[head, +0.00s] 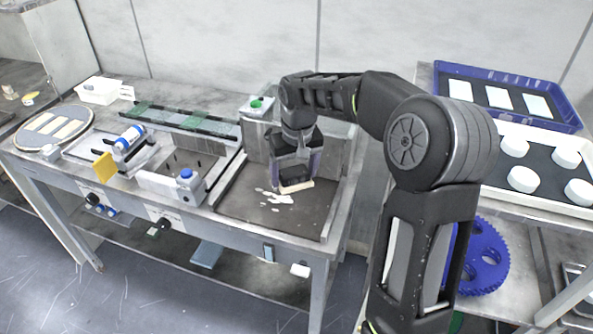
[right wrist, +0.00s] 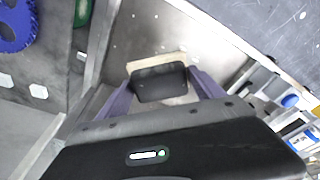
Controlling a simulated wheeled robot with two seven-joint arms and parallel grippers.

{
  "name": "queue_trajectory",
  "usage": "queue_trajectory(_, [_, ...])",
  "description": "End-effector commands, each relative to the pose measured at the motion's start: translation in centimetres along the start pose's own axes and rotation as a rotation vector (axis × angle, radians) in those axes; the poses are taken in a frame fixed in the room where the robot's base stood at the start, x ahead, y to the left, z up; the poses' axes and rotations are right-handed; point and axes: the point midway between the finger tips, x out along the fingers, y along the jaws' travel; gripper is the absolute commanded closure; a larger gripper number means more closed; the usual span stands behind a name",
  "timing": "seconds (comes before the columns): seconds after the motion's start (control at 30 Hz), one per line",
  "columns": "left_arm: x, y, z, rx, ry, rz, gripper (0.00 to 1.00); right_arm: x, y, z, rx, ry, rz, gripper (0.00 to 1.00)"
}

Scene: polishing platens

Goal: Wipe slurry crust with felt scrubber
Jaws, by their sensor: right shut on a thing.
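My right gripper (head: 296,172) is shut on the felt scrubber, a dark block with a cream felt base (head: 297,187). In the right wrist view the scrubber's dark back (right wrist: 160,84) sits between the two purple fingers, with a cream edge beyond it. The scrubber is low over the dark platen bay (head: 235,195) at the bench's right end; I cannot tell whether the felt touches the surface. White slurry crust (head: 282,198) lies in patches just in front and to the left of the felt. My left gripper is not in view.
Metal walls edge the bay. To its left stand a blue-capped bottle (head: 186,180), a blue-and-white cylinder (head: 129,138) and a yellow block (head: 104,167). At right are a blue tray (head: 450,71) with white plates, a white tray (head: 547,195) with white discs and a blue gear (head: 485,258).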

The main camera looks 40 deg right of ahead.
Motion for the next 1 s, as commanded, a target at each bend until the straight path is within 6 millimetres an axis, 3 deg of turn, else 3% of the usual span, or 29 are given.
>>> queue_trajectory(0.47, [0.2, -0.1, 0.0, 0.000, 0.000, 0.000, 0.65, 0.0, 0.7, 0.0, 0.009, 0.002, 0.005, 0.55])
queue_trajectory(1.0, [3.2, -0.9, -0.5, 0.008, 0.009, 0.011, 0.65, 4.5, 0.7, 0.7, 0.010, 0.002, 0.006, 0.55])
